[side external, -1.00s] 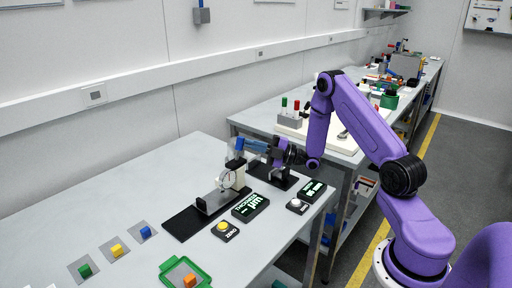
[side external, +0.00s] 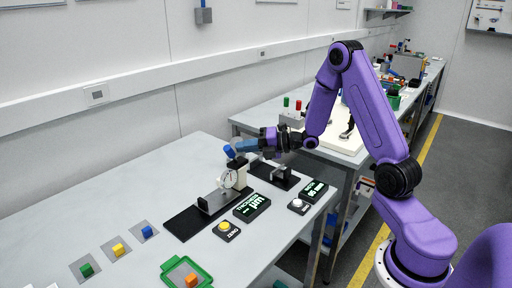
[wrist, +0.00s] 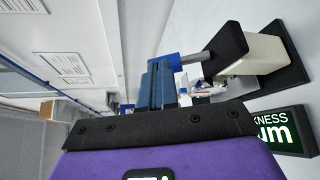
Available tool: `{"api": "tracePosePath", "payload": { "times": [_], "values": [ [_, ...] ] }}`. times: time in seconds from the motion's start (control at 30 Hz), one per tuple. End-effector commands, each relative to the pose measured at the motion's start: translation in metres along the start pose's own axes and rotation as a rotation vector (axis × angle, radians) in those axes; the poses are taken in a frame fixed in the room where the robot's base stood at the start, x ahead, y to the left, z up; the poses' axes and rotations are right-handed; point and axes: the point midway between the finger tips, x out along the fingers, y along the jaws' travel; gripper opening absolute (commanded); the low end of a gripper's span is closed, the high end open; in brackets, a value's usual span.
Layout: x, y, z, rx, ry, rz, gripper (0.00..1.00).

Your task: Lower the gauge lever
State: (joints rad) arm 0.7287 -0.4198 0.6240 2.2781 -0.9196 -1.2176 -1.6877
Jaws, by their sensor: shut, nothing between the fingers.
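The gauge (side external: 238,172) has a cream body and a round white dial, and stands on a black base plate on the near bench. Its lever ends in a blue knob (side external: 229,151), which sits above and slightly left of the body. In the wrist view the knob (wrist: 184,66) is on a grey rod from a black arm (wrist: 226,48). My gripper (side external: 238,148) is shut and empty, its blue fingers level with the knob and right beside it. The fingers (wrist: 157,84) overlap the knob's edge in the wrist view; whether they touch I cannot tell.
The thickness display (side external: 251,207), a yellow zero button (side external: 227,228), a white button (side external: 297,205) and a second display (side external: 313,191) lie right of the gauge. Coloured blocks on grey pads and a green tray (side external: 168,266) are in front.

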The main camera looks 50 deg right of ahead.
Motion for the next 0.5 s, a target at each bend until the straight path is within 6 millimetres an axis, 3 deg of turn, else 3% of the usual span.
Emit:
{"api": "tracePosePath", "payload": {
  "times": [0.17,0.5],
  "values": [
    [-0.017,0.001,0.001,0.000,-0.003,0.000,0.00],
    [-0.086,0.007,0.001,-0.001,-0.008,-0.003,0.00]
  ]
}}
